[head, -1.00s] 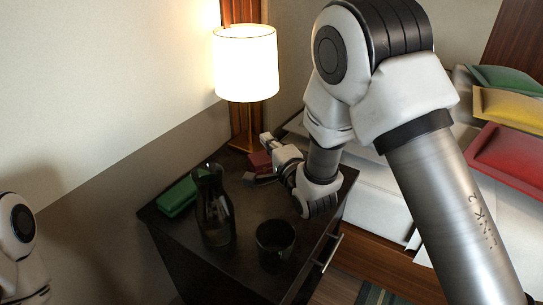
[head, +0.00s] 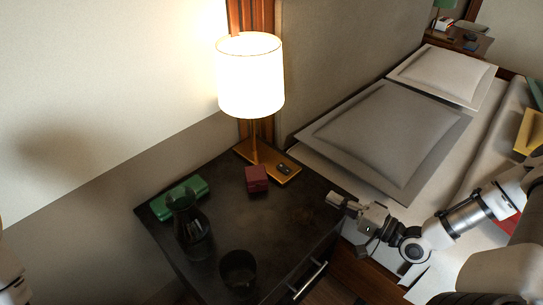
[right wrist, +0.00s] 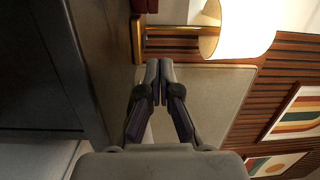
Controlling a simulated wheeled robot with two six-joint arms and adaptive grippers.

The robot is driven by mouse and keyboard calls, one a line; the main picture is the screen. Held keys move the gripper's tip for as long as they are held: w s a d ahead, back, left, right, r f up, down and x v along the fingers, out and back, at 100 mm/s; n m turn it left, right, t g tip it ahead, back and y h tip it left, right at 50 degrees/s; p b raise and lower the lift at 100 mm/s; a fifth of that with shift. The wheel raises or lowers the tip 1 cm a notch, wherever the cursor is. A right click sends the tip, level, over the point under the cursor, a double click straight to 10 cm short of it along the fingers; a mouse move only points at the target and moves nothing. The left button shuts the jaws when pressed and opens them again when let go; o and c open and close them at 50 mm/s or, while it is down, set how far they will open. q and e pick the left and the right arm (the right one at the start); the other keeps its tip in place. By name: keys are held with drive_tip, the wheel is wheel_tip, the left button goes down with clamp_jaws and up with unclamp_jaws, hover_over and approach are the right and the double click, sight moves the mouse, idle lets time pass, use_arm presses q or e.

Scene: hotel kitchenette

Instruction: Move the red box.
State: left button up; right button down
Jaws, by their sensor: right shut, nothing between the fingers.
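The small red box (head: 257,179) stands on the dark nightstand (head: 232,226), at the front edge of the lamp's brass base. I cannot tell if it overlaps that base. Part of a dark red thing, likely the box, shows at the top edge of the right wrist view (right wrist: 146,5). My right gripper (head: 332,199) is shut and empty, right of the box and apart from it, near the nightstand's right edge. Its closed fingertips show in the right wrist view (right wrist: 159,72). My left gripper is out of view; only a bit of that arm shows at the left edge.
A lit lamp (head: 250,78) stands behind the box, with a small dark item (head: 284,168) on its base. A green box (head: 180,199), a glass carafe (head: 193,234) and a dark cup (head: 238,271) stand left and front. A bed with pillows (head: 388,130) lies right.

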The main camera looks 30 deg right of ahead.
drive_tip(key=shift+s+d+f+m+h, duration=0.15)
drive_tip(key=shift+s+d+m+h, duration=0.55)
drive_tip(key=shift+s+d+m, duration=0.25)
drive_tip(key=b, duration=0.7)
approach(276, 179)
drive_tip(key=d, duration=0.1)
drive_tip(key=d+r, duration=0.1)
drive_tip(key=d, duration=0.1)
drive_tip(key=shift+s+d+r, duration=0.2)
drive_tip(key=shift+s+d, duration=0.2)
drive_tip(key=b+x, duration=0.1)
drive_tip(key=x, duration=0.2)
drive_tip(key=b+x, duration=0.1)
drive_tip(key=x, duration=0.3)
drive_tip(key=b+x, duration=0.2)
drive_tip(key=x, duration=0.1)
drive_tip(key=shift+w+r, duration=0.3)
drive_tip(key=shift+w, duration=0.15)
drive_tip(key=a+b, duration=0.1)
drive_tip(key=a, duration=0.2)
drive_tip(key=shift+a+r, duration=0.1)
drive_tip(key=shift+a, duration=0.1)
drive_tip(key=shift+s+a, duration=0.1)
drive_tip(key=shift+a, duration=0.1)
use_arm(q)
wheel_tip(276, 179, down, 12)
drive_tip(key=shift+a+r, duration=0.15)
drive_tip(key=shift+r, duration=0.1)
use_arm(e)
drive_tip(key=shift+r, duration=0.1)
